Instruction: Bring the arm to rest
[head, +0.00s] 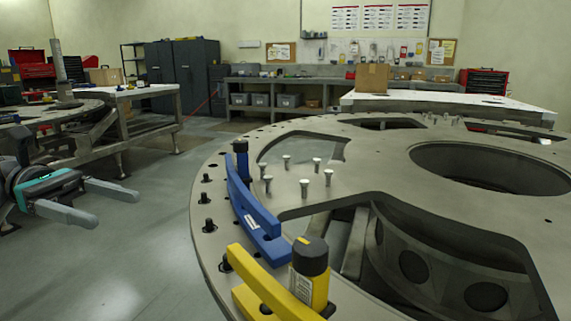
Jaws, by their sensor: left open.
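My left gripper (92,203) is at the left edge of the head view. Its two grey fingers are apart with nothing between them, and they point right. It hangs in free air over the floor, left of the large grey turret plate (390,160) and apart from it. My right gripper is not in view.
A blue curved bracket (252,207) and a yellow one (270,282), with a black-capped yellow cylinder (310,270), sit on the plate's near left rim. Several pale bolts (304,188) stand on the plate. A workbench (150,92) is behind left. The floor (150,250) between is clear.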

